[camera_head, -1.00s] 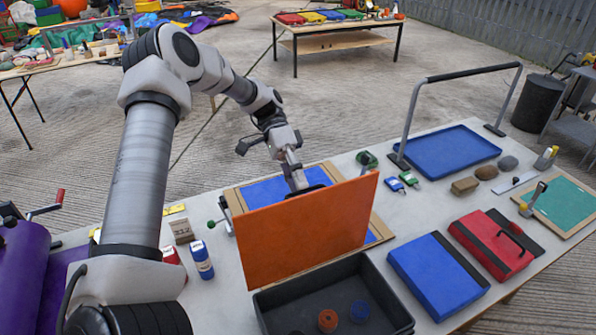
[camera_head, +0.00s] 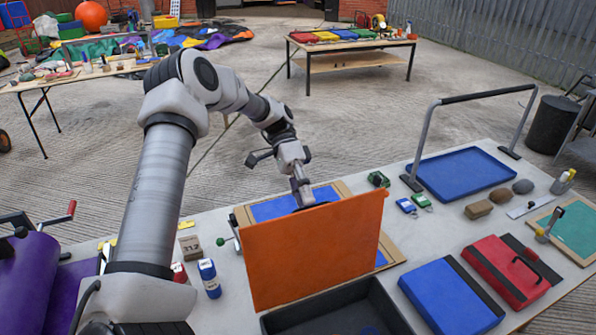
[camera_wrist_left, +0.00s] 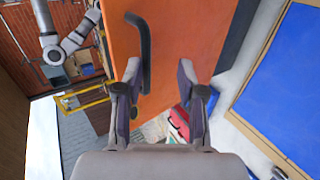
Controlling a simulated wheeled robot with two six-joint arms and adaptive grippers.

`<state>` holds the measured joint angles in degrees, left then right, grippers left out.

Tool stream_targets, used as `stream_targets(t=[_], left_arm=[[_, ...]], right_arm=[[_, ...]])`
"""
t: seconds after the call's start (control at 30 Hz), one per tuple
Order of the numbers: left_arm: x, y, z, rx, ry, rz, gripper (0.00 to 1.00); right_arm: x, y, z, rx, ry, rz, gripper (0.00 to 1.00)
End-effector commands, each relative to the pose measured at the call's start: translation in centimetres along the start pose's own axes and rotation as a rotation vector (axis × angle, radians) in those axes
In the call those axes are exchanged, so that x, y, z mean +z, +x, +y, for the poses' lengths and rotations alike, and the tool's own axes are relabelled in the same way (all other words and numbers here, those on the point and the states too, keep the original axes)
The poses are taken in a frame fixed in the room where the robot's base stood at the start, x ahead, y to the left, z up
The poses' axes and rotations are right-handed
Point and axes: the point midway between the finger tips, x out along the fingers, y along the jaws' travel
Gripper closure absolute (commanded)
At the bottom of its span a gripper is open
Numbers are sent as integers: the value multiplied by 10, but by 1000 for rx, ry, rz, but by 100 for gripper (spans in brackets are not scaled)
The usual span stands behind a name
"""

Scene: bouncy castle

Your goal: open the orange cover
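The orange cover (camera_head: 318,252) stands upright, steeply raised off the blue panel (camera_head: 290,203) in its wooden frame on the table. My left gripper (camera_head: 305,203) is behind the cover's top edge, on the side away from the head camera, and its fingertips are partly hidden there. In the left wrist view, the cover (camera_wrist_left: 185,35) fills the middle, with a dark curved handle (camera_wrist_left: 146,50) on it. The two fingers of my left gripper (camera_wrist_left: 158,85) stand apart, with the handle's lower end between them in the picture; I cannot tell contact. My right gripper is not in view.
A dark grey bin (camera_head: 385,300) stands in front of the cover. A blue case (camera_head: 446,296) and a red case (camera_head: 500,268) lie to its right. A blue tray (camera_head: 462,170) with a tall bar is at the back right. A blue-labelled can (camera_head: 209,279) stands left.

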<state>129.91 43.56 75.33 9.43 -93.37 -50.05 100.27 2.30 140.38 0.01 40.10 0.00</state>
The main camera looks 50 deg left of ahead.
Motion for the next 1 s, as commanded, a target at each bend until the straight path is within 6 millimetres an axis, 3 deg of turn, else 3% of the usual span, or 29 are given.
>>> stream_targets(t=[0.2, 0.33, 0.5, 0.73, 0.77, 0.83, 0.87, 1.0], left_arm=[[0, -58, 1, -3, -1, 5, 64], [0, -83, 2, -2, 0, 5, 64], [0, -97, 4, -1, 2, 3, 64], [1, -98, 5, 2, 3, 3, 64], [1, -98, 5, 2, 3, 3, 71], [1, -98, 5, 2, -5, 3, 96], [1, -98, 5, 2, -12, 3, 100], [-4, -98, 9, 24, -82, 26, 100]], right_arm=[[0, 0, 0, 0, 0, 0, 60], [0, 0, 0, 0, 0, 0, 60], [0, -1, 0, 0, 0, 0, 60], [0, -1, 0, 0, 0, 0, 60], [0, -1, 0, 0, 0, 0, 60], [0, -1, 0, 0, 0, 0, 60], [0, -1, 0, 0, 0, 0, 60], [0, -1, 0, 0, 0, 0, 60]])
